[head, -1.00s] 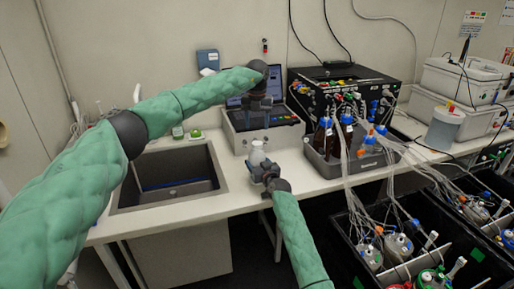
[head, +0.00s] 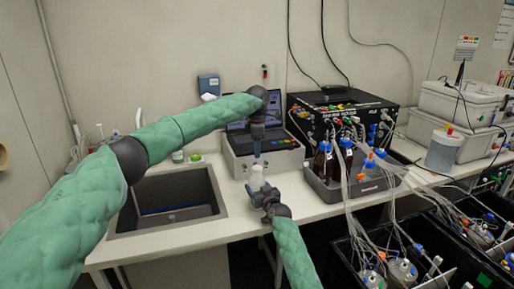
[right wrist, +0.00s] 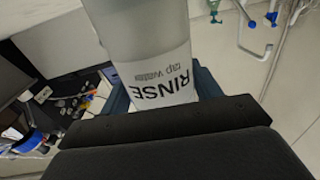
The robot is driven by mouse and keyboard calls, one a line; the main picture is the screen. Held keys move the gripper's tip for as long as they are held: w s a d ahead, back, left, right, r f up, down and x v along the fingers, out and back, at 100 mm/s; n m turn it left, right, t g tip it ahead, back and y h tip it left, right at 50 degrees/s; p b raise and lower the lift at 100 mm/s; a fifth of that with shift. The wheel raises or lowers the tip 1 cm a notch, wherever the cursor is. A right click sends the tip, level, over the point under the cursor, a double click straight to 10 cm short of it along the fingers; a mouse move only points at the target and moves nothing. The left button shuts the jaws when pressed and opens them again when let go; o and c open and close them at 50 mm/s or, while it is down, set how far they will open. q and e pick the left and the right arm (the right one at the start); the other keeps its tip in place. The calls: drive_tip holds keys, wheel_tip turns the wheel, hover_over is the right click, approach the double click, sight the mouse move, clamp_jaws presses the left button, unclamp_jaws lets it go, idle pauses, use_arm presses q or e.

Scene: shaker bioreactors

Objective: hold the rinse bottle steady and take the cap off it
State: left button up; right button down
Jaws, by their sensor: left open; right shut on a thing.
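The rinse bottle (head: 258,180) is a pale, translucent bottle standing upright on the white bench in the head view. Its label reads "RINSE tap water" in the right wrist view (right wrist: 165,75). My right gripper (head: 262,196) is shut on the bottle's body from the front. My left gripper (head: 257,158) points down directly above the bottle, open, with its fingertips close to the bottle's top. The cap is too small and too covered by the left fingers to make out, and I cannot tell whether they touch it.
A sink (head: 170,212) lies to the left. A grey device with a screen (head: 240,146) stands behind the bottle. A grey tray (head: 345,192) of brown bottles and tubing stands to the right. The bench front between sink and tray is mostly clear.

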sight(257, 167)
use_arm(q)
drive_tip(key=m, duration=1.9)
drive_tip(key=shift+m, duration=0.3)
drive_tip(key=shift+f, duration=4.05)
drive_tip(key=c, duration=1)
